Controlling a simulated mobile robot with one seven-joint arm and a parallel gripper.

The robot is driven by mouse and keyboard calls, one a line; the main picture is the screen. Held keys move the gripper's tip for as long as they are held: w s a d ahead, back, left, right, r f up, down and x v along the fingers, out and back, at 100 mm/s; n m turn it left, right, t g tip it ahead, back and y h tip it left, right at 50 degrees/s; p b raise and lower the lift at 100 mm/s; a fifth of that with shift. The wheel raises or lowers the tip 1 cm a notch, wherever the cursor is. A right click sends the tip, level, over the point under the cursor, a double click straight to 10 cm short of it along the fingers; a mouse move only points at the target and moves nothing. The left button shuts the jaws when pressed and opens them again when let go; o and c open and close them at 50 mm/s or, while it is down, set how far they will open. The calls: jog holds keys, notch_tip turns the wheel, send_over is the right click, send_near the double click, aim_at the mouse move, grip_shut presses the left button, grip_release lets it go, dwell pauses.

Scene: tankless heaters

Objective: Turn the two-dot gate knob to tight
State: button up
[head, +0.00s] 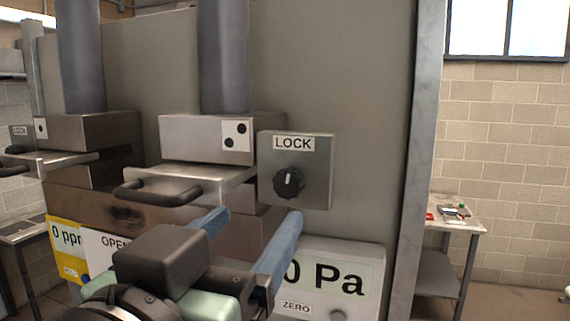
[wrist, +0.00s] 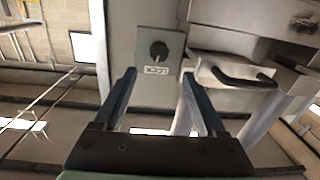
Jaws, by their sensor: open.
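The two-dot gate is the metal block with a white two-dot plate (head: 236,136). A grey box (head: 312,196) labelled LOCK is mounted beside it on the right. Its black round knob (head: 288,184) has a pointer mark that looks roughly upright. The wrist view also shows the knob (wrist: 159,50), with the LOCK label upside down below it. No "tight" marking is legible. My gripper (head: 252,219) is open and empty, below and in front of the box. In the wrist view, the knob lies beyond the fingertips (wrist: 158,71), between their lines, with a gap.
A black gate handle (head: 158,198) juts out left of the knob. A display reading 0 Pa (head: 325,281) sits below, close to my right finger. A one-dot gate (head: 41,128) with its own LOCK box is at far left. A side table (head: 458,212) stands at right.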

aim_at(287, 187)
jog(key=p+x, duration=0.5)
jog(key=x, duration=0.4)
jog(key=shift+w+d, duration=0.2)
jog(key=shift+w, duration=0.2)
jog(key=shift+w+d, duration=0.15)
jog(key=shift+w, duration=0.5)
jog(key=shift+c, duration=0.2)
grip_shut()
